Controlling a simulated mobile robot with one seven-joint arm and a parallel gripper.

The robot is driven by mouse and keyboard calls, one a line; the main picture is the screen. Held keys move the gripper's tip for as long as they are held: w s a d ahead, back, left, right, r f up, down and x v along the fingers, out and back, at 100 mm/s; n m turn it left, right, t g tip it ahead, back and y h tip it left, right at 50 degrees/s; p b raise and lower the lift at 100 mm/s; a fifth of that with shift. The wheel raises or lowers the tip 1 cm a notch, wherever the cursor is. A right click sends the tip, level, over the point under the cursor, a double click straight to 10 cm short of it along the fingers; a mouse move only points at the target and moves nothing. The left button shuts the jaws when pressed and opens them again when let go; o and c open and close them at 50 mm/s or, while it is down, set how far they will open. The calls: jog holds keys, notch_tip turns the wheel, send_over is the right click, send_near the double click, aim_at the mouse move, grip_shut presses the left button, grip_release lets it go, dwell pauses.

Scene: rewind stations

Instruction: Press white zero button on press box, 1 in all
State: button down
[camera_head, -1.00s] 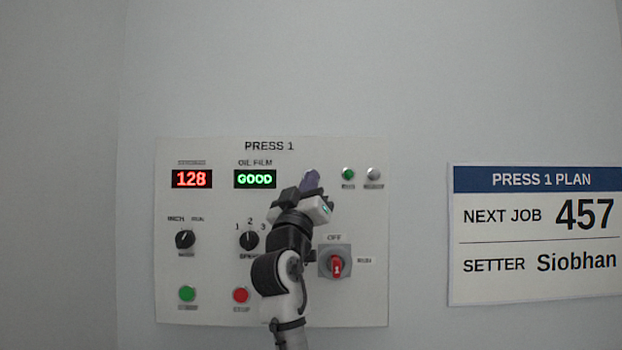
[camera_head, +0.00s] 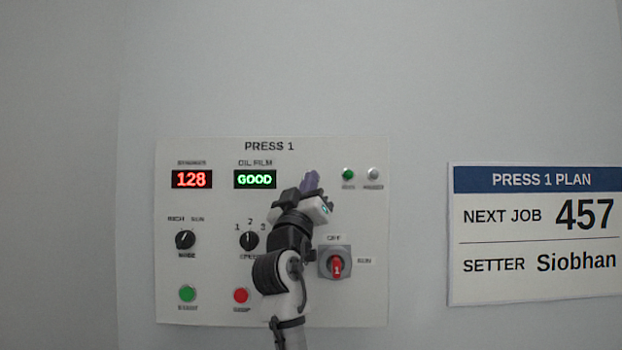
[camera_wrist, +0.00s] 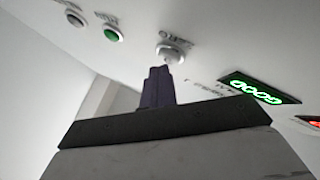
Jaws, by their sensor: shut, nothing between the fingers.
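The press box (camera_head: 215,275) is a pale panel on the wall, headed PRESS 1. In the wrist view a round white button (camera_wrist: 173,50) with a small blurred label stands right at the fingertips; I take it for the zero button. In the head view it is hidden behind my gripper (camera_head: 311,180). My gripper is shut and empty, its dark purple fingers (camera_wrist: 160,72) pointing at the button. The tips overlap its lower edge in the picture; I cannot tell whether they touch it.
A green lamp (camera_head: 348,174) and a whitish lamp (camera_head: 373,174) sit right of my gripper. The display (camera_head: 255,179) reads GOOD, the other (camera_head: 191,179) 128. A red-handled switch (camera_head: 336,266), two knobs and green and red buttons sit lower. A plan sign (camera_head: 535,235) hangs right.

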jog(key=shift+w, duration=0.4)
dwell(0.3)
jog(key=shift+s, duration=0.75)
jog(key=s+b, duration=0.2)
jog(key=s, duration=0.3)
dwell(0.5)
dwell(0.6)
